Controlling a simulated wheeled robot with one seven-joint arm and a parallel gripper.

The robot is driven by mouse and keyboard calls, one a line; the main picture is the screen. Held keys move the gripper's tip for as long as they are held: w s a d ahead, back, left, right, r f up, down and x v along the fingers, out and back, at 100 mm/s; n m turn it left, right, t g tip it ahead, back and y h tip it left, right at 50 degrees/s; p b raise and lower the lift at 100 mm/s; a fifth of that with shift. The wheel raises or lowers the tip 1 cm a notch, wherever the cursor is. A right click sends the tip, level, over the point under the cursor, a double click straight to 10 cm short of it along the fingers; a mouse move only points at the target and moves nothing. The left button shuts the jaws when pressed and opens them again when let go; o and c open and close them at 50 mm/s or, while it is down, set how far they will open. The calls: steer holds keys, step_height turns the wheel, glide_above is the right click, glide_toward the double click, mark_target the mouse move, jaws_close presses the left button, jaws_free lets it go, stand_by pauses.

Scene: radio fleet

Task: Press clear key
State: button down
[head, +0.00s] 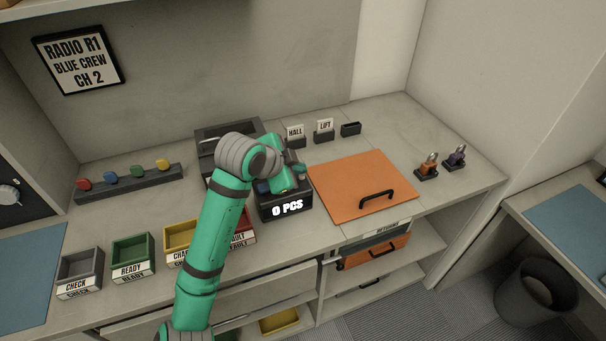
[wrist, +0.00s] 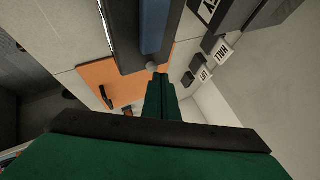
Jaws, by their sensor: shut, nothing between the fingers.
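The dark counting device (head: 283,211) stands on the counter in the head view, its display reading "0 PCS". My green gripper (head: 281,187) is over it, and my arm hides much of its top. In the wrist view my gripper (wrist: 158,80) is shut and empty, fingers together. Its tips are at a small round grey knob (wrist: 151,67) at the edge of the dark device (wrist: 128,40). Whether they touch it I cannot tell. No marking shows on the knob, so I cannot tell whether it is the clear key. A blue surface (wrist: 153,25) lies beyond.
An orange board with a black handle (head: 345,188) lies right of the device. HALL (head: 295,132) and LIFT (head: 324,126) holders stand behind. Labelled bins, including a green one (head: 133,257), line the front left.

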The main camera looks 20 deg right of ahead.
mark_target(298, 180)
steer(key=shift+s+a+r, duration=0.1)
steer(key=shift+r, duration=0.45)
steer(key=shift+r, duration=0.9)
steer(key=shift+w+r, duration=0.2)
steer(key=shift+r, duration=1.35)
steer(key=shift+s, duration=0.1)
steer(key=shift+s, duration=0.1)
